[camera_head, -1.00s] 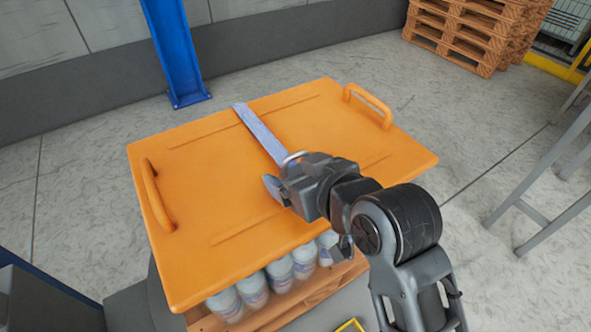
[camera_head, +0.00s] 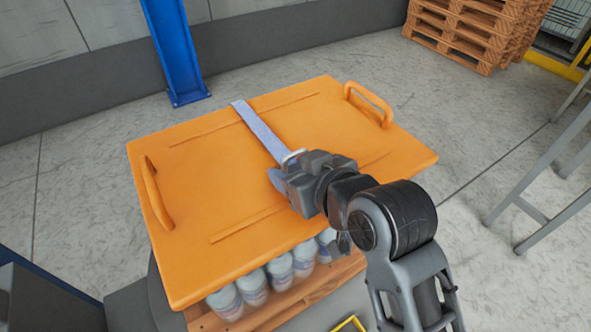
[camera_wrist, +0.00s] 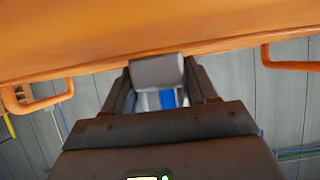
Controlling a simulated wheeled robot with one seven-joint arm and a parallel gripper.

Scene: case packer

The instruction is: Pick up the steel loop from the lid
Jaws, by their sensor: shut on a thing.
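The orange lid (camera_head: 215,170) lies over a stack of bottles, and a pale blue-grey strap (camera_head: 258,132) runs across it from the far edge towards my gripper. The steel loop (camera_head: 292,157) shows as a small pale ring at the strap's near end, right at my gripper. My gripper (camera_head: 280,177) is low over the middle of the lid, shut on the loop; its jaws hide much of the contact. In the wrist view a grey piece sits between the fingers of my gripper (camera_wrist: 158,74), with the orange lid (camera_wrist: 150,35) across the top.
The lid has a raised handle on the left (camera_head: 157,193) and another on the right (camera_head: 370,104). White bottles (camera_head: 280,272) stand beneath it on a wooden pallet. A blue post (camera_head: 175,50) stands behind, and grey metal legs (camera_head: 545,185) stand at the right.

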